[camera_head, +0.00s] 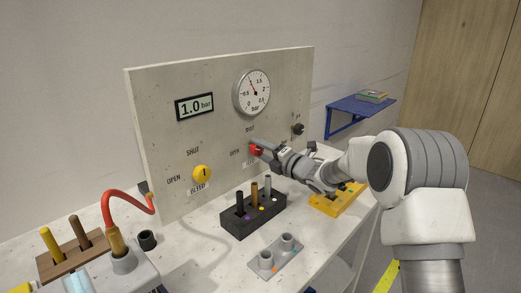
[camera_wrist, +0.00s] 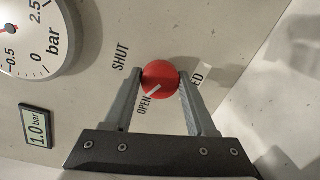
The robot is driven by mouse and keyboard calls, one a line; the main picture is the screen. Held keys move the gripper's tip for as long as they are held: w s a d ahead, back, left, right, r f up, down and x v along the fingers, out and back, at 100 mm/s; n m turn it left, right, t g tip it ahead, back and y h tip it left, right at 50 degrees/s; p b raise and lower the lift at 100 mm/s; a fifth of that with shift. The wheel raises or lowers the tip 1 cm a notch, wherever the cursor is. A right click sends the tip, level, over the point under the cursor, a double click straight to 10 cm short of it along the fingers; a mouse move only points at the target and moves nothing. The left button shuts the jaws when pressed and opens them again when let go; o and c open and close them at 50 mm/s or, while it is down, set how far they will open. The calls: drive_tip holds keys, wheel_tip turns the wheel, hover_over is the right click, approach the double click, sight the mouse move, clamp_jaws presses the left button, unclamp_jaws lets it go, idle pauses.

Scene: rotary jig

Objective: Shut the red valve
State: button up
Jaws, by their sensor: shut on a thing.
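The red valve (camera_wrist: 161,81) is a round knob on the upright panel. In the wrist view its white pointer line points toward the word OPEN, and SHUT is printed to its upper left. My gripper (camera_wrist: 160,76) is shut on the red valve, with one finger on each side of it. In the head view the red valve (camera_head: 254,150) is partly hidden behind my gripper (camera_head: 260,147).
A round gauge (camera_head: 252,92) and a 1.0 bar display (camera_head: 194,106) are above on the panel. A yellow knob (camera_head: 202,173) is to the left, a black knob (camera_head: 298,129) to the right. A black block (camera_head: 253,217) with pegs stands on the table below.

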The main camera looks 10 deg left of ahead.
drive_tip(key=m+p, duration=0.3)
drive_tip(key=m, duration=0.3)
drive_tip(key=shift+r+g+p, duration=0.1)
drive_tip(key=shift+g+p, duration=0.25)
drive_tip(key=shift+g, duration=0.05)
drive_tip(key=m+p, duration=0.2)
drive_tip(key=m, duration=0.1)
drive_tip(key=shift+m+p, duration=0.4)
drive_tip(key=shift+f+m+p, duration=0.2)
drive_tip(key=shift+m+p, duration=0.35)
drive_tip(key=shift+m, duration=0.15)
drive_tip(key=shift+g, duration=0.3)
drive_tip(key=o, duration=1.4)
drive_tip(key=shift+c, duration=0.2)
drive_tip(key=shift+r, duration=0.1)
